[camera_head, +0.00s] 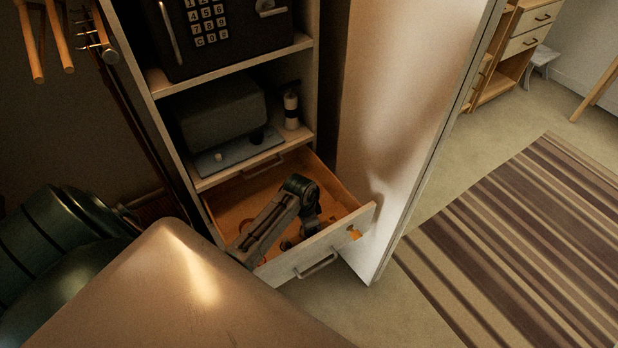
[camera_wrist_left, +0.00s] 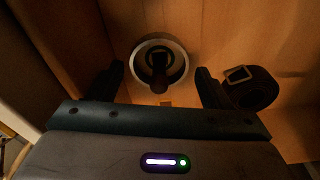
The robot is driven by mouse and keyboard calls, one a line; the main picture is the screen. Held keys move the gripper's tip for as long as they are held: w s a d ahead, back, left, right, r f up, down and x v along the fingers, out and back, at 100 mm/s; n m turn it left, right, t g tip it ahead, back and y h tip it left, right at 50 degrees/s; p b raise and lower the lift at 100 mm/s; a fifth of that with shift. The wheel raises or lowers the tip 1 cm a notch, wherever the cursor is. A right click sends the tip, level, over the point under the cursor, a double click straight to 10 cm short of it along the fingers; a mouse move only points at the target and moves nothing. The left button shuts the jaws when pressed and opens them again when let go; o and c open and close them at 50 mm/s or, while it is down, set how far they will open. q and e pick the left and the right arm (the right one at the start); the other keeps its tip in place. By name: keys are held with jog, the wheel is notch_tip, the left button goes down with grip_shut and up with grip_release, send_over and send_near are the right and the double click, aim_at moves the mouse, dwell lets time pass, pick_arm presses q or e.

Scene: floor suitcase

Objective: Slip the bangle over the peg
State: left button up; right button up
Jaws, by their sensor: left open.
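A pale, silvery ring that looks like the bangle (camera_wrist_left: 182,65) lies on the wooden drawer bottom in the left wrist view. A dark shape shows inside it; I cannot tell what it is. My left gripper (camera_wrist_left: 160,78) is open, its two dark fingers on either side of the ring's near part, with gaps to both sides. In the head view my left arm reaches down into the open drawer (camera_head: 335,241), and its fingertips are not clear there. A dark upright post with a white band (camera_head: 291,108) stands on the shelf above; I cannot tell whether it is the peg. My right gripper is not in view.
A coiled dark belt with a buckle (camera_wrist_left: 252,88) lies just right of the fingers. Above the drawer, a shelf holds a grey box (camera_head: 222,118) and a bluish tray (camera_head: 238,155); a keypad safe (camera_head: 222,40) sits higher. An open cabinet door (camera_head: 395,110) stands right of the drawer.

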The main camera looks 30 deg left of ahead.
aim_at(304, 234)
pick_arm(q)
notch_tip(304, 234, up, 10)
jog(key=s, duration=0.1)
jog(key=shift+a, duration=0.35)
jog(key=shift+r, duration=0.1)
